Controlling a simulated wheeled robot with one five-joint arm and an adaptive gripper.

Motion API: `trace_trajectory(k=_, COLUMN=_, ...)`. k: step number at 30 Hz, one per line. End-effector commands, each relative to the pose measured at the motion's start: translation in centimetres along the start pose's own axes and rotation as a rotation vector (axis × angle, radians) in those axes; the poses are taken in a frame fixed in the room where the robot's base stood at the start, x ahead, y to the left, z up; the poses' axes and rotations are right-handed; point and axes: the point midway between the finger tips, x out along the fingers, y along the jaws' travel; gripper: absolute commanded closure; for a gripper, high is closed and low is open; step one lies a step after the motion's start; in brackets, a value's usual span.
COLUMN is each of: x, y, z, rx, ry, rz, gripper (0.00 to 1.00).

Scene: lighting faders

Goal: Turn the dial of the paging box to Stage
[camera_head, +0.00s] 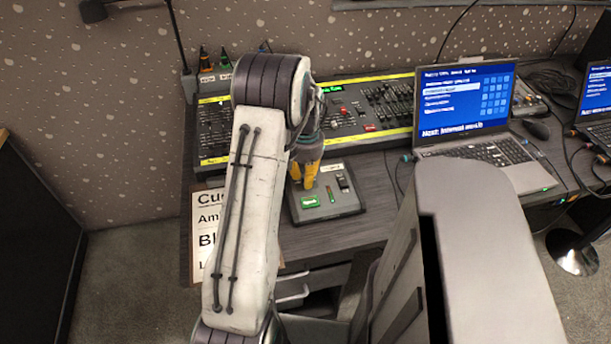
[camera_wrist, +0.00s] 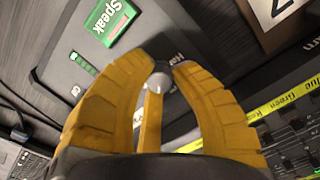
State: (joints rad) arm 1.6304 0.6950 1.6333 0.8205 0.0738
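The paging box (camera_head: 345,203) is a grey box on the desk with a green Speak button (camera_head: 310,202), which also shows in the wrist view (camera_wrist: 108,20). My gripper (camera_head: 304,180) points down at the box's back left part. In the wrist view, the yellow fingertips of my gripper (camera_wrist: 163,70) close in around the small round grey dial (camera_wrist: 160,83) and appear to touch it. The fingers cover much of the dial and its labels, so I cannot read its setting. In the head view the dial is hidden behind the fingers.
The lighting console (camera_head: 345,115) with faders stands behind the box. A laptop (camera_head: 468,100) is to the right. A printed sheet (camera_head: 207,225) lies left of the box, partly behind my arm. A slider or lever (camera_head: 343,183) sits on the box's right side.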

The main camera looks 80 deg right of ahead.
Motion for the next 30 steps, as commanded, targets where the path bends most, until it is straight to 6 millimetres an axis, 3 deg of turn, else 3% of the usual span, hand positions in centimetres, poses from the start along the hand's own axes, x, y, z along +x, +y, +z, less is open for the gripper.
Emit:
trace_trajectory(k=8, x=0.0, y=0.0, z=0.0, rx=-0.001, ry=-0.001, rz=0.0, gripper=0.53)
trace_trajectory(k=17, x=-0.2, y=0.0, z=0.0, rx=-0.001, ry=0.001, rz=0.0, gripper=0.53)
trace_trajectory(k=23, x=-2.2, y=0.0, z=-0.1, rx=-0.001, ry=0.005, rz=0.0, gripper=0.53)
trace_trajectory(k=30, x=-6.3, y=0.0, z=-0.1, rx=-0.001, ry=0.004, rz=0.0, gripper=0.53)
